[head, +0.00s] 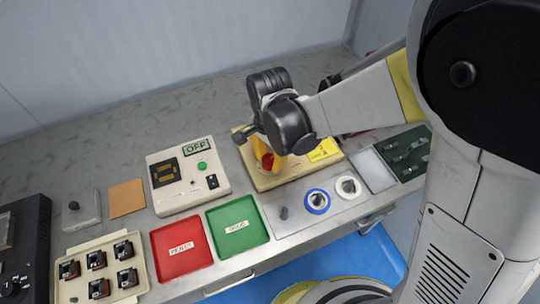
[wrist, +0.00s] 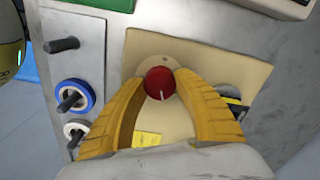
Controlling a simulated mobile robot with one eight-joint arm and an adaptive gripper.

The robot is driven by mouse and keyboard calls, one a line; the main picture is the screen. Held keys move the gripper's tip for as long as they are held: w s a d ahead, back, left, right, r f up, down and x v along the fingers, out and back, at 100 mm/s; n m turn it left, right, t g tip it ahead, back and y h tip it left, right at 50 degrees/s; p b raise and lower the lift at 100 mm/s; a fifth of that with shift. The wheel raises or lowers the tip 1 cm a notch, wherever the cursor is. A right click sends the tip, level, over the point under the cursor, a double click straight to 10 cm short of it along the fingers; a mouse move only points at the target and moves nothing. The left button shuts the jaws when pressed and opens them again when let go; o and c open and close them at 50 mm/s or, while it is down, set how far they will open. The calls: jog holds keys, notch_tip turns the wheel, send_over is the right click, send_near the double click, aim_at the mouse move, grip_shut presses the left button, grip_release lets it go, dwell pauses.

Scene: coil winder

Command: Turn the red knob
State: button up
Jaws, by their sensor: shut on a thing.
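The red knob (wrist: 160,83) sits on a round beige base on a tan panel (wrist: 255,75), with a pale pointer line on its face. In the head view the knob (head: 267,161) shows partly, beneath my gripper (head: 275,158). In the wrist view the yellow fingers of my gripper (wrist: 163,88) come in from below and their tips close on the knob's two sides. The gripper is shut on the knob. In the head view the wrist and one finger cover part of the panel.
A control box (head: 188,176) with an OFF display stands left of the panel. A red REJECT tray (head: 181,262), a green tray (head: 252,213) and a plate with a blue spool (head: 317,201) and white spool (head: 348,187) lie in front. A parts tray (head: 72,296) is at lower left.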

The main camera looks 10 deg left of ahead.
jog(key=n, duration=2.3)
jog(key=shift+n, duration=0.3)
jog(key=n, duration=0.3)
jog(key=shift+n+b, duration=0.3)
jog(key=shift+n, duration=2)
